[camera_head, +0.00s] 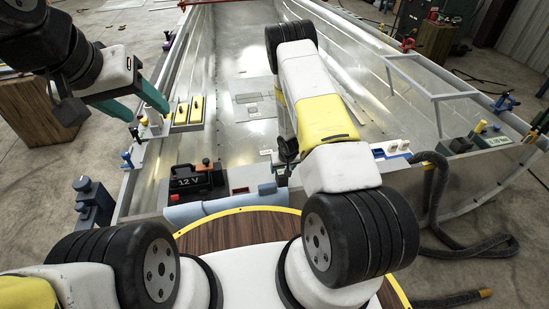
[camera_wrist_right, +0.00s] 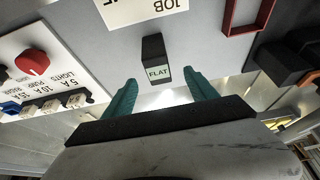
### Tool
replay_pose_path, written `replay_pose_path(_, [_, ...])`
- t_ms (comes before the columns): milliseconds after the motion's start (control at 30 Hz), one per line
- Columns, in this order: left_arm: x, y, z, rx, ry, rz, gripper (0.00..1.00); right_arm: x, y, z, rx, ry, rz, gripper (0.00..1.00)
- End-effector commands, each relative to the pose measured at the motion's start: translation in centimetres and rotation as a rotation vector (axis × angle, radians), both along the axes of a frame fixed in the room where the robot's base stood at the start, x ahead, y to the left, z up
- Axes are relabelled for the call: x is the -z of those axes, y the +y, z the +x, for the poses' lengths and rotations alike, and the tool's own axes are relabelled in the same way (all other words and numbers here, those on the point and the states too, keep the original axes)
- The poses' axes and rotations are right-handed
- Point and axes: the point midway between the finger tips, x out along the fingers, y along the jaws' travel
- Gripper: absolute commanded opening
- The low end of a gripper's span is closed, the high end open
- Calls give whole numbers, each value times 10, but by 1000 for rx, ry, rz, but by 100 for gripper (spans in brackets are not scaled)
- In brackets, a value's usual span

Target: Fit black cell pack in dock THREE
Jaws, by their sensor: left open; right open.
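A black block with a white "FLAT" label (camera_wrist_right: 154,58) stands on a grey panel in the right wrist view; I take it for a black cell pack. My right gripper (camera_wrist_right: 160,80) is open, its teal fingers either side of the line to that block, with no contact visible. In the head view my right arm hides its fingers. My left gripper (camera_head: 150,111) is open and empty at the upper left, near the hull's left edge. I cannot pick out a dock marked THREE.
A black 12 V battery (camera_head: 192,181) sits by the near end of the hull. Yellow pieces (camera_head: 196,109) stand on the left edge.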

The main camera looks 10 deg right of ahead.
Motion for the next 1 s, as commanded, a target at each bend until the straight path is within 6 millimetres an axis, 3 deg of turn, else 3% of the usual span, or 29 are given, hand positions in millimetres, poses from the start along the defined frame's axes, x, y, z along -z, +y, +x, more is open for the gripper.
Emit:
replay_pose_path(533, [0,0,0,0,0,0,54,64,-4,27,-1,2,0,66])
replay_pose_path(867, [0,0,0,0,0,0,54,71,-3,31,-1,1,0,66])
replay_pose_path(1000, [0,0,0,0,0,0,54,70,-3,30,-1,1,0,41])
